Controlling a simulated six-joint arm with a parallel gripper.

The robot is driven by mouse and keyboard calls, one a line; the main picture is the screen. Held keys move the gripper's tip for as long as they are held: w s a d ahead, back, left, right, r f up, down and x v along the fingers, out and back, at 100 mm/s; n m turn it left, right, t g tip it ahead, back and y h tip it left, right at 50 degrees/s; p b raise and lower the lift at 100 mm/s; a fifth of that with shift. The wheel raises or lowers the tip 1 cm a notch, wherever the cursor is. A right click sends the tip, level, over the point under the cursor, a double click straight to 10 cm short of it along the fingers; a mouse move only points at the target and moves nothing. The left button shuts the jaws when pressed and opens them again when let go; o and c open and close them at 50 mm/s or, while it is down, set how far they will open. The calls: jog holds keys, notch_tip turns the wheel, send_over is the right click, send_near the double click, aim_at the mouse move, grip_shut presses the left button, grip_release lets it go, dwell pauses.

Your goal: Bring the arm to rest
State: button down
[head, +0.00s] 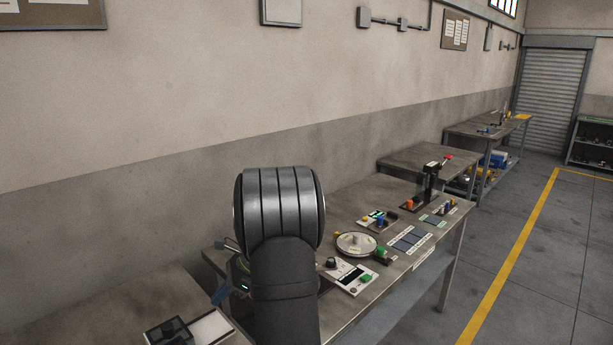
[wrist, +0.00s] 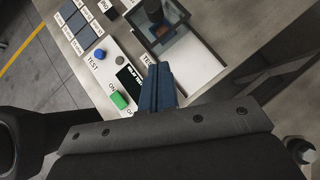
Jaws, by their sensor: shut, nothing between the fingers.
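My gripper (wrist: 158,72) shows in the wrist view with its blue fingers together and nothing between them. The fingers are over the edge of a white panel with a dark display, beside a green button (wrist: 119,100). I cannot tell the height between them and the panel. In the head view the blue fingers of my gripper (head: 221,294) show at the lower left of my arm, above the near end of the bench. My dark arm hides part of the bench there.
The grey bench (head: 452,258) carries a white box with a green button (head: 366,278), a round turntable (head: 357,243) and a black stand (head: 430,182). A dark open-topped box (head: 168,332) is at lower left. Open floor (head: 560,260) lies to the right.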

jog(key=x, duration=0.9)
jog(key=shift+s+a+f, duration=0.2)
jog(key=a, duration=0.1)
jog(key=s+a, duration=0.1)
jog(key=a, duration=0.1)
jog(key=shift+r, duration=0.15)
